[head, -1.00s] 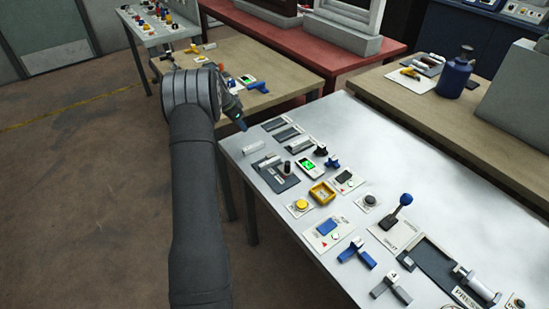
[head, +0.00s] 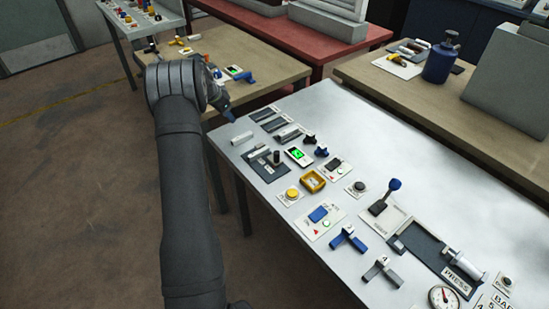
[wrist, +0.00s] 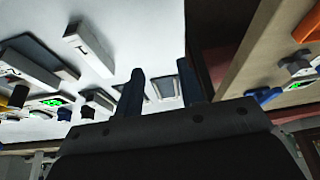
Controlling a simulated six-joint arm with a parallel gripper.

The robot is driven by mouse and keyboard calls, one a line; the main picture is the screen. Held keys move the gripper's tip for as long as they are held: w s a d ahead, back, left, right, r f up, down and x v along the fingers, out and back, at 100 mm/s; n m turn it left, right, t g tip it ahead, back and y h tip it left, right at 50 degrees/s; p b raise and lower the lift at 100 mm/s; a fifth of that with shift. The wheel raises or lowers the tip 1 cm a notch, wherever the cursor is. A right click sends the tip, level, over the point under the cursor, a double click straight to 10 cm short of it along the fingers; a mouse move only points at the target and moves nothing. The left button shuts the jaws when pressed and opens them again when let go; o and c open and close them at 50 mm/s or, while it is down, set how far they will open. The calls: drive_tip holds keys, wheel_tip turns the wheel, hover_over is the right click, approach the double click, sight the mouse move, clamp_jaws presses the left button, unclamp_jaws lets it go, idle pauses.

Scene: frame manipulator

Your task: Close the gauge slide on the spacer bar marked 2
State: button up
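The gauge (head: 262,169) is a dark plate near the table's left edge, with a black knob (head: 276,157) standing on it. In the wrist view the plate (wrist: 42,45) carries a pale bar (wrist: 27,68) whose mark looks like 2. Another pale bar (wrist: 88,50), with a mark like 1, lies apart from the plate; it also shows in the head view (head: 242,138). My gripper (head: 231,117) is above the table's far left corner, beyond the gauge and both bars. In the wrist view its fingers (wrist: 163,88) stand apart with nothing between them.
A pale bar (head: 288,131) lies by dark slots (head: 264,114) behind the gauge. A green-lit readout (head: 299,155) is right of it. A yellow frame (head: 313,181), buttons and a blue-knobbed lever (head: 393,186) stand nearer.

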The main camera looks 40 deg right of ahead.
sight(279, 159)
drive_tip(key=shift+c, duration=0.2)
